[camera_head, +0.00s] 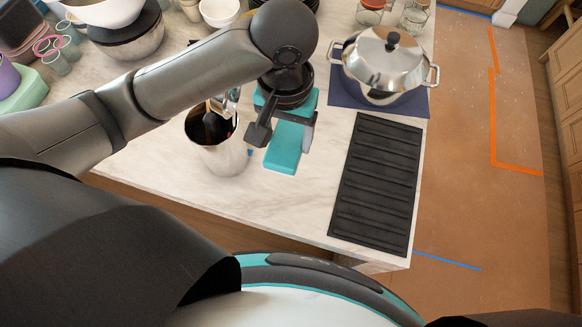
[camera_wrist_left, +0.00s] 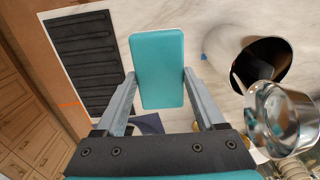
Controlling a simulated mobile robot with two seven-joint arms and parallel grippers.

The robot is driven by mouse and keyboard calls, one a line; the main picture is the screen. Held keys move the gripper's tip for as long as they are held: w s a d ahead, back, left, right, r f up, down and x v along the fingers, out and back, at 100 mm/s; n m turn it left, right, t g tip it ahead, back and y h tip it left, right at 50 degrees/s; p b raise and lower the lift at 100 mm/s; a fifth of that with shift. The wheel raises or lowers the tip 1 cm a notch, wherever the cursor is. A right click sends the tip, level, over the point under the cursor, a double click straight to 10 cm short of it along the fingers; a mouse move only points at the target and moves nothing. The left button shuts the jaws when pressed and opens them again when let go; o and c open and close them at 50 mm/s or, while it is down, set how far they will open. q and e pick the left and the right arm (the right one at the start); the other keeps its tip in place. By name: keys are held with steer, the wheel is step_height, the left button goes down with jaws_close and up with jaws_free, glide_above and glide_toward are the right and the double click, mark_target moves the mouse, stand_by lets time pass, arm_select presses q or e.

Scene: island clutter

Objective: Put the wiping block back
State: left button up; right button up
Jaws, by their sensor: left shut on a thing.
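The wiping block, a teal rectangular block (camera_head: 284,152), is held between the two fingers of my left gripper (camera_head: 282,134), above the pale marble counter (camera_head: 290,205). The left wrist view shows the block (camera_wrist_left: 158,60) with a finger against each side; my left gripper (camera_wrist_left: 157,80) is shut on it. From these views I cannot tell exactly how high the block is above the counter. My right gripper is not in view.
A steel container (camera_head: 226,159) with utensils stands left of the block. A black ribbed mat (camera_head: 374,180) lies to the right. A lidded steel pot (camera_head: 384,70) sits on a dark blue mat (camera_head: 346,97) behind. Bowls and jars crowd the back. The front counter is clear.

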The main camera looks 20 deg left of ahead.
arm_select(q)
step_height(320, 180, down, 15)
steer(key=shift+f+b, duration=0.15)
steer(key=shift+b, duration=1.05)
steer(key=shift+f+b, duration=0.35)
steer(key=shift+f, duration=1.95)
steer(key=o, duration=1.3)
steer(key=shift+f, duration=0.15)
step_height(320, 180, up, 12)
steer(key=p, duration=0.2)
steer(key=shift+r, duration=0.2)
steer(key=shift+s, duration=0.1)
